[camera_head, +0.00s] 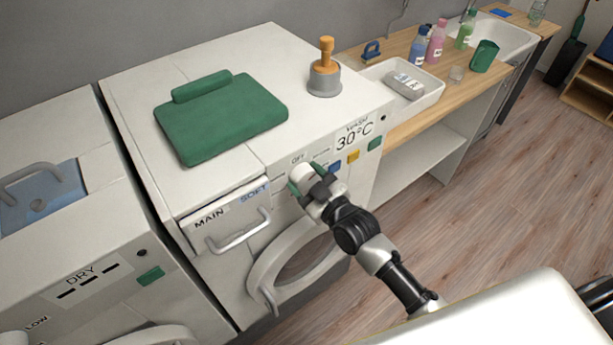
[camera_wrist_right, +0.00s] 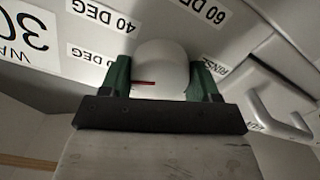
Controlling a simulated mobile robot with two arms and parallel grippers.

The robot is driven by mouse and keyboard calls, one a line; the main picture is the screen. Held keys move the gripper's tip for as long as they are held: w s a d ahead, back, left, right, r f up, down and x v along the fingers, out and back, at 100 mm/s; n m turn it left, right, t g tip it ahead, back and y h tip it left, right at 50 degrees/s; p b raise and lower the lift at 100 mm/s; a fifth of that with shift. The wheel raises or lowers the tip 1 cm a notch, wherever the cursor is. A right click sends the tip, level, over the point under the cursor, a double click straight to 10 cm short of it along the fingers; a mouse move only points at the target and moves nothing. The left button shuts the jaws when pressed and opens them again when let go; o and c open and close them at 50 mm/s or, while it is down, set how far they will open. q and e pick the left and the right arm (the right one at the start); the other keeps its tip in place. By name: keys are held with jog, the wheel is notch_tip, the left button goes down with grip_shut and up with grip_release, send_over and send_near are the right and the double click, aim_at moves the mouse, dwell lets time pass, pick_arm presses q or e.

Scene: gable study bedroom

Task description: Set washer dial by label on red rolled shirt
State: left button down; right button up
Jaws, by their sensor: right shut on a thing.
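The white washer dial (camera_wrist_right: 162,62) sits between the green fingers of my right gripper (camera_wrist_right: 161,82), which is shut on it. A short red mark on the dial points toward the left finger in the wrist view; I cannot tell which label it lines up with. In the head view, my right gripper (camera_head: 312,184) is at the front panel of the washer (camera_head: 215,240), below the "OFF" label (camera_head: 297,159). No red rolled shirt is in view.
A folded green cloth (camera_head: 220,120) and an orange-handled stamp-like object (camera_head: 325,75) sit on the washer. The "MAIN/SOFT" drawer (camera_head: 230,222) and round door (camera_head: 300,262) are near my arm. A dryer (camera_head: 60,245) stands left; a counter with bottles (camera_head: 436,42) and a tray (camera_head: 428,90) right.

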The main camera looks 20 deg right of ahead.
jog(key=m+p, duration=0.1)
jog(key=m, duration=0.4)
jog(key=shift+m, duration=2.5)
jog(key=o, duration=0.9)
jog(key=shift+b+v, duration=1.35)
jog(key=shift+v, duration=4.05)
